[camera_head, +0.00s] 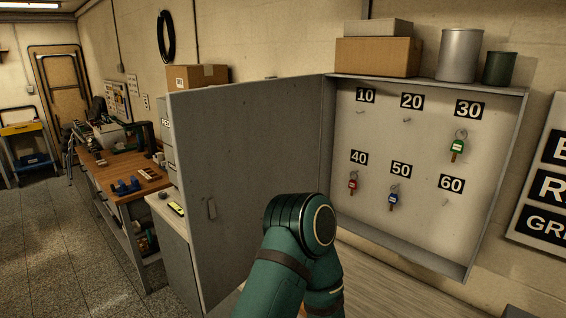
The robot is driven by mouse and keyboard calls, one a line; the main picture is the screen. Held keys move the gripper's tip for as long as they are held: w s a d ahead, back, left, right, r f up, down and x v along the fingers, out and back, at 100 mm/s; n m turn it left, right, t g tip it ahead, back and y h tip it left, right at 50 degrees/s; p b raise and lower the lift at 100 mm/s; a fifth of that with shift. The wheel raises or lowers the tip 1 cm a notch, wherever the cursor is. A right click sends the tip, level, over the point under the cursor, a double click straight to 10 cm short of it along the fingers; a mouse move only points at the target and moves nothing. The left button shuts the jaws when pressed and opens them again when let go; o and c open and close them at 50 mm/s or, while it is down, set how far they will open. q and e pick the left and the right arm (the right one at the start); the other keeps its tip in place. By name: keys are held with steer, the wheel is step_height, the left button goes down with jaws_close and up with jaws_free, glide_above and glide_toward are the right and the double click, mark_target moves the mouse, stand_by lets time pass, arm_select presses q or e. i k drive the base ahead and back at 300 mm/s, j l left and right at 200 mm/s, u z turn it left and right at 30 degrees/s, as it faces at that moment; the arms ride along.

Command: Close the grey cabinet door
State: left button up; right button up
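The grey cabinet (384,225) hangs on the wall at the right, with its inside in plain sight. Its grey door (250,165) stands wide open, swung out to the left from the cabinet's left edge. A small handle (211,208) sits near the door's free edge. One of my arms, teal with a dark joint, rises from the bottom centre and covers part of the door's lower right. I cannot tell which arm it is or whether it touches the door. Neither gripper shows.
Inside hang a green key (457,147), a red key (353,182) and a blue key (393,198); hooks 10, 20 and 60 hold none. Boxes (378,57) and two cans (460,55) stand on top. A workbench (120,175) lies left of the door, with open floor further left.

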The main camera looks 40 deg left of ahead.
mark_target(242, 146)
steer(key=j+u, duration=0.1)
steer(key=u, duration=0.4)
steer(key=k+j+u, duration=0.1)
steer(key=u, duration=0.35)
steer(key=i+j, duration=0.05)
